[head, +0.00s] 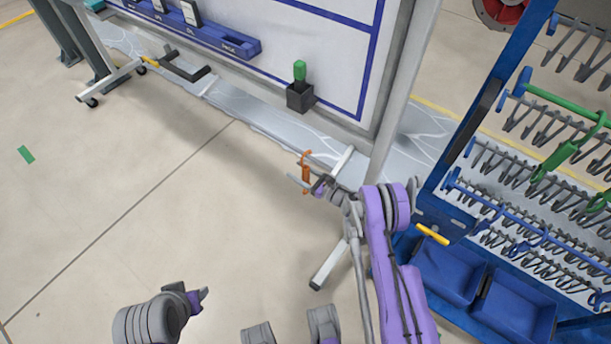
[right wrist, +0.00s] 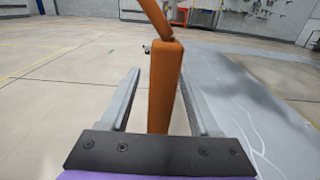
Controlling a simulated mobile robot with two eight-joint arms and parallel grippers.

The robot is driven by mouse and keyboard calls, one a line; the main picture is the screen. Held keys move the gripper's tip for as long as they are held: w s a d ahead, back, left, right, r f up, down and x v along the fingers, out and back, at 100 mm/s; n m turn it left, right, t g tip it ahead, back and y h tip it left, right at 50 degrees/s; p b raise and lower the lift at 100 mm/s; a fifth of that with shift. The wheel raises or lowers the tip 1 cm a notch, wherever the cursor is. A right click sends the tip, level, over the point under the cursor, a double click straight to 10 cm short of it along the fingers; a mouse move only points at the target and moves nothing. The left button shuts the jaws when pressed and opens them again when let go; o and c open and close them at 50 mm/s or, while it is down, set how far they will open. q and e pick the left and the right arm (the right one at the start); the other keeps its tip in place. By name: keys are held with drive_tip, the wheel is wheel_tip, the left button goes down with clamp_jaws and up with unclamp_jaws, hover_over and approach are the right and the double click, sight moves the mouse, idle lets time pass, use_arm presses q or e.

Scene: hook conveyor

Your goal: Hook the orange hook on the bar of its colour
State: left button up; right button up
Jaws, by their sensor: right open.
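The orange hook (head: 306,172) is upright near the foot of the white board in the head view. In the right wrist view the orange hook (right wrist: 165,88) stands large between the two grey fingers, its bent upper part going out at the top. My right gripper (head: 301,178) is open around the hook, with a visible gap on each side in the wrist view. My left gripper (head: 197,299) is low in the head view, away from the hook; its fingers are not clear. I cannot make out an orange bar.
A blue rack (head: 462,148) with rows of hooks, a green bar (head: 560,101) and blue bins (head: 449,271) stands at the right. The white board (head: 325,40) carries a blue shelf (head: 222,38). A green-handled tool (head: 299,71) sits in a dark holder. The left floor is mostly clear.

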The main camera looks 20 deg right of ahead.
drive_tip(key=shift+w, duration=0.1)
clamp_jaws()
unclamp_jaws()
idle(0.3)
drive_tip(key=v, duration=1)
drive_tip(key=shift+s+d, duration=0.2)
drive_tip(key=shift+s, duration=0.15)
